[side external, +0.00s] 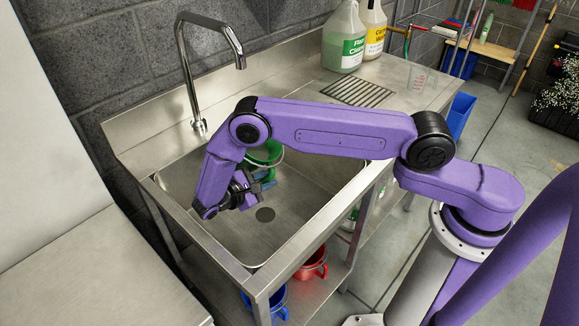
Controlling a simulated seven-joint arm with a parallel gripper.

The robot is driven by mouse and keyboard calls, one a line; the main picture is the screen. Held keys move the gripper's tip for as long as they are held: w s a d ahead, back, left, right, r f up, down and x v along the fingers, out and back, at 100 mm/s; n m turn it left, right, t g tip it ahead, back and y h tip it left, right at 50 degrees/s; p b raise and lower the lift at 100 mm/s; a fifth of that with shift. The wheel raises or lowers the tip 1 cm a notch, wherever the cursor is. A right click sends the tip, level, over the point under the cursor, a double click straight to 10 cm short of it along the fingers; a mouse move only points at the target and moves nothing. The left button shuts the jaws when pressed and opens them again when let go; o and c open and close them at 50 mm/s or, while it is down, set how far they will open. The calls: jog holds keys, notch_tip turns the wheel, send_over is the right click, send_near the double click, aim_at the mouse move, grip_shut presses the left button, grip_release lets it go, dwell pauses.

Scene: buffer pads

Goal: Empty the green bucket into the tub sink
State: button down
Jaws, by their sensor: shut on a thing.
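The green bucket (266,153) is in or just over the basin of the steel tub sink (305,205), towards its back. My arm hides part of it, and I cannot tell how far it is tilted or what is inside it. My gripper (261,181) reaches down into the basin area right below and in front of the bucket. It is shut on the bucket, though the exact grip point is small and partly hidden.
A tall faucet (205,50) arches at the back left of the sink. Two jugs (345,38) stand on the counter beyond a drain grate (358,92). A red bucket (311,262) and a blue bucket (268,299) sit on the shelf below.

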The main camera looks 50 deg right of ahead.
jog(key=shift+w+a+f+m+t, duration=0.1)
jog(key=shift+w+f+m+t, duration=0.05)
jog(key=shift+f+m+t, duration=0.2)
dwell(0.4)
